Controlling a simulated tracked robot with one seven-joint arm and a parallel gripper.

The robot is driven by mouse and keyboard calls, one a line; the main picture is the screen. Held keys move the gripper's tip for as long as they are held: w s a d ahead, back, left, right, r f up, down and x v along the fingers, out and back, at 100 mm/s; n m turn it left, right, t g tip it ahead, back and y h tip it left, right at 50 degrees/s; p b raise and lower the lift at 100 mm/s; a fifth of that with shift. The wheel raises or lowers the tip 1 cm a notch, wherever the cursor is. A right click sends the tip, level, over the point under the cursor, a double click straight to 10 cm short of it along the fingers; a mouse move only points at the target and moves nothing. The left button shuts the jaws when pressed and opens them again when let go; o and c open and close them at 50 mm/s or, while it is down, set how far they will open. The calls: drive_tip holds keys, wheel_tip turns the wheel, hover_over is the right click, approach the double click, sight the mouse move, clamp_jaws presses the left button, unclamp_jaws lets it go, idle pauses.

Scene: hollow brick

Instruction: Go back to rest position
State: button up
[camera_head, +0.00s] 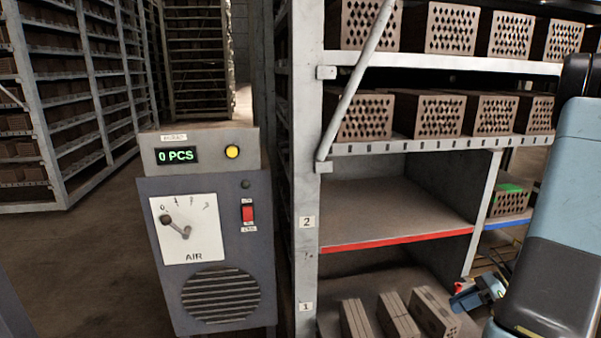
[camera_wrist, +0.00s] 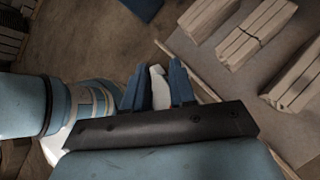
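My gripper (camera_head: 478,293) is at the lower right in the head view, just right of the bricks on the bottom shelf. In the wrist view its two blue fingers (camera_wrist: 158,85) stand apart. A pale shape shows between them; I cannot tell what it is, and no brick is seen in the grip. My blue-grey arm (camera_head: 565,200) fills the right edge of the head view.
Several bricks (camera_head: 397,315) lie on shelf 1; they also show in the wrist view (camera_wrist: 255,35). The red-edged shelf 2 (camera_head: 390,215) is empty. Hollow bricks (camera_head: 452,27) fill the upper shelves. A control box (camera_head: 205,235) reads 0 PCS. A green-topped brick (camera_head: 508,197) sits on a blue-edged shelf.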

drive_tip(key=s+a+r+n+h, duration=0.2)
drive_tip(key=a+r+n+h, duration=0.2)
drive_tip(key=a+r+n, duration=0.65)
drive_tip(key=s+a+r+n+h, duration=0.35)
drive_tip(key=a+r+n, duration=0.4)
drive_tip(key=r, duration=0.65)
drive_tip(key=s+a+r+n+t+h, duration=0.2)
drive_tip(key=s+a+r+n+t, duration=0.1)
drive_tip(key=s+r+n, duration=0.3)
drive_tip(key=shift+a+r+n+t+h, duration=0.35)
drive_tip(key=shift+a+r+n, duration=0.1)
drive_tip(key=shift+n, duration=0.35)
drive_tip(key=shift+d, duration=0.15)
